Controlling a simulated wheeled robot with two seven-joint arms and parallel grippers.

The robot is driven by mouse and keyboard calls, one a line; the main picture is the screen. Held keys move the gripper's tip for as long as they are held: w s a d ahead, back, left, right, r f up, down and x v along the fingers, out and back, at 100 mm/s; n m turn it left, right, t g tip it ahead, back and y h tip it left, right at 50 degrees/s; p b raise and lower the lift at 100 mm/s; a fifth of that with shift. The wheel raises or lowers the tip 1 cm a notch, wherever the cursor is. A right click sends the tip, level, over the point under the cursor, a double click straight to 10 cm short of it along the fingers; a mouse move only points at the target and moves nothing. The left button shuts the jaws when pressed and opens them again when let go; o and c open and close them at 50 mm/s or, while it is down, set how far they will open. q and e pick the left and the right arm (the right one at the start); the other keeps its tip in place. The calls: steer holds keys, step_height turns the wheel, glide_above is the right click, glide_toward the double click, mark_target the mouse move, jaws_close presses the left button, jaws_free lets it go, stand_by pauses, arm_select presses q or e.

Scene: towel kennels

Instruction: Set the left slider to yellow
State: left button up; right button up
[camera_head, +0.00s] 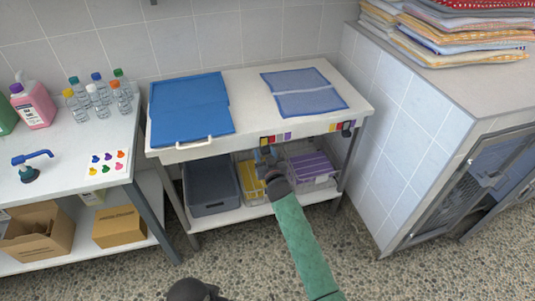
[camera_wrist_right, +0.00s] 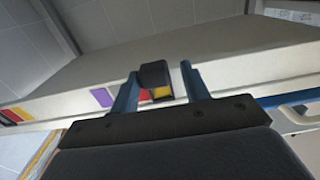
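The table's front edge carries a left slider strip (camera_head: 274,139) with coloured patches, red, yellow and purple among them. My right gripper (camera_head: 264,153) is at this strip, just in front of the table edge. In the right wrist view its two blue fingers (camera_wrist_right: 159,92) are open, one on each side of a black knob (camera_wrist_right: 153,75), with a small gap on both sides. A yellow patch (camera_wrist_right: 163,92) and a red patch show right by the knob; which colour it marks I cannot tell. The purple patch (camera_wrist_right: 102,97) lies outside the fingers. My left gripper is not in view.
A right slider (camera_head: 341,127) with a black knob sits farther along the edge. A blue board (camera_head: 190,105) with a white handle and a blue mesh panel (camera_head: 303,91) lie on the table. A colour-dot card (camera_head: 106,164) lies left.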

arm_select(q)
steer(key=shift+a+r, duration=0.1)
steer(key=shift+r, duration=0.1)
arm_select(e)
steer(key=shift+o, duration=0.5)
steer(key=shift+s+d, duration=0.15)
steer(key=shift+s, duration=0.05)
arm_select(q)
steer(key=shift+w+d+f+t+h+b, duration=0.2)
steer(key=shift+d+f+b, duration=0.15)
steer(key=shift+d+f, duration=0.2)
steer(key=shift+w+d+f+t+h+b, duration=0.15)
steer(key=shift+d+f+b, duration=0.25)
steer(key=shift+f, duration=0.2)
arm_select(e)
steer(key=v, duration=0.7)
steer(key=shift+s, duration=0.15)
